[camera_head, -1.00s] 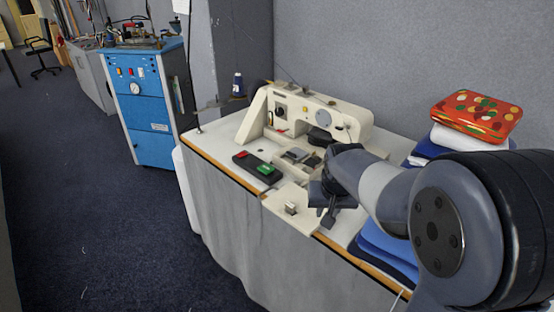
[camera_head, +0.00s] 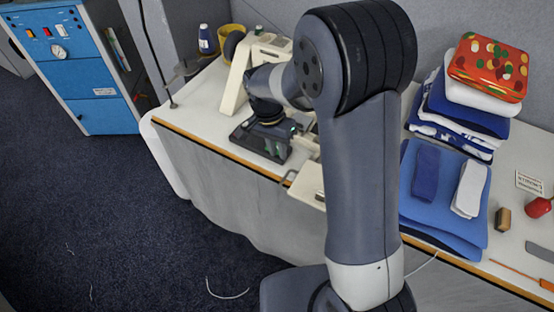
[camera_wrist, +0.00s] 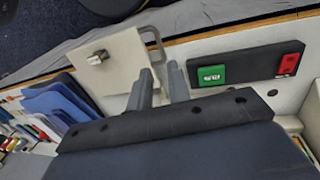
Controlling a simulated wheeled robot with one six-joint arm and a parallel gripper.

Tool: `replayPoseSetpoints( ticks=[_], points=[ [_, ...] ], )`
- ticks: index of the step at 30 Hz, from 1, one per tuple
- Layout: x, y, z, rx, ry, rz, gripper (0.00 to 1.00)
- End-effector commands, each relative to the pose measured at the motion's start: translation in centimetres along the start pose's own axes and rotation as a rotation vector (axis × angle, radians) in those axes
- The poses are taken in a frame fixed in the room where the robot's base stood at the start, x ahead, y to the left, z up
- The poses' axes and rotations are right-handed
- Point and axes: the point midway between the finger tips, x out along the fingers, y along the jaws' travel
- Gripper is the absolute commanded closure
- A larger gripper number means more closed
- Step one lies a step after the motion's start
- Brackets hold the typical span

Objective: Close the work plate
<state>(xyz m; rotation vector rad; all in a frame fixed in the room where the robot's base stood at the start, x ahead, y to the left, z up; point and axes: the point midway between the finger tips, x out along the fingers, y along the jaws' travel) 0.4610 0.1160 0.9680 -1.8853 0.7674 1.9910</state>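The cream work plate (camera_head: 309,184) of the sewing machine sits at the table's front edge, partly hidden behind my arm. In the wrist view the plate (camera_wrist: 122,74) lies at an angle and overlaps the brown table edge. It has a metal block (camera_wrist: 97,57) on top and a thin loop handle (camera_wrist: 153,40) at its side. My gripper (camera_wrist: 160,85) is open and empty, its fingers apart, between the plate and the black switch box. In the head view my wrist hides the fingertips. The cream sewing machine (camera_head: 236,84) is largely hidden behind my arm.
The black switch box (camera_wrist: 250,66) with green and red buttons lies close beside my gripper. A blue cabinet (camera_head: 80,70) stands at left.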

Motion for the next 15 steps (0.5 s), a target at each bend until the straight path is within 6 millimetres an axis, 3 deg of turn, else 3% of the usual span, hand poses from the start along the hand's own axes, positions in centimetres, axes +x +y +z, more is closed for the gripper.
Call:
replayPoseSetpoints(
  ticks=[15],
  points=[
    [8.6, 0.1, 0.0, 0.0, -0.003, 0.002, 0.82]
  ],
)
